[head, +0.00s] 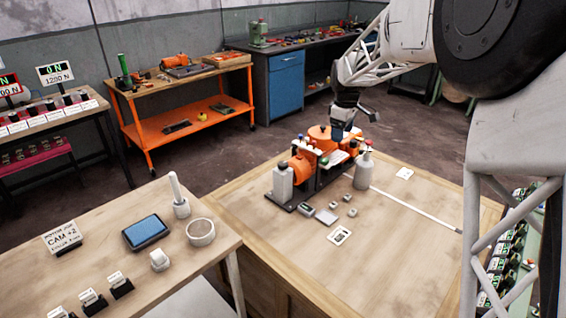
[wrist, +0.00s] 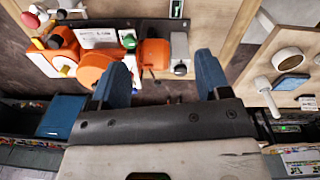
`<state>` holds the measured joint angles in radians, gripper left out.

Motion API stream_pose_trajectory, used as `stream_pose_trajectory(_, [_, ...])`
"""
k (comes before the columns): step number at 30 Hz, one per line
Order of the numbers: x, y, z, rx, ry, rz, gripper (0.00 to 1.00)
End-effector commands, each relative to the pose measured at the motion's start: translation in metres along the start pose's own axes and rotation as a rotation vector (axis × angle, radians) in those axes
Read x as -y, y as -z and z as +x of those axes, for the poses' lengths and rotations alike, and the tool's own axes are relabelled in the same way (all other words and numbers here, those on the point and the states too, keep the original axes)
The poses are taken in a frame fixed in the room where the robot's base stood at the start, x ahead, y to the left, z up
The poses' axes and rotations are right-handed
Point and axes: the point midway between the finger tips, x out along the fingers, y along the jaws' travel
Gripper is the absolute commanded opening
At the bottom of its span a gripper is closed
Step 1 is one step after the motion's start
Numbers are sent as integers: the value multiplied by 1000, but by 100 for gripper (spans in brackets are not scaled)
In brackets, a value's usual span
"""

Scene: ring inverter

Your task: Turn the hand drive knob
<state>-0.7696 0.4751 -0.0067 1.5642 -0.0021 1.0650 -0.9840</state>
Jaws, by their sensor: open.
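The orange ring inverter machine (head: 303,166) stands on a dark base on the wooden table. In the wrist view its orange round housing (wrist: 97,66) and orange cylinder (wrist: 154,52) lie left of and between my fingers. Small knobs show on it, including a red one (wrist: 31,19) at the upper left; I cannot tell which is the hand drive knob. My gripper (wrist: 160,77) is open, its two blue fingertips wide apart with nothing seen gripped. In the head view my gripper (head: 350,122) is over the back right of the machine and hides part of it.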

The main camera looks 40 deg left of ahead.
Motion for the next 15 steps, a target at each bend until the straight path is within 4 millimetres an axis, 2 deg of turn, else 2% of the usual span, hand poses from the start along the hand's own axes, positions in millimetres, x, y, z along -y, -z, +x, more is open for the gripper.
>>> stream_pose_trajectory(1, [0, 18, 10, 2, 5, -31, 70])
stream_pose_trajectory(3, [0, 41, 21, 4, 9, -76, 70])
stream_pose_trajectory(15, [12, 165, 88, 12, 33, -314, 70])
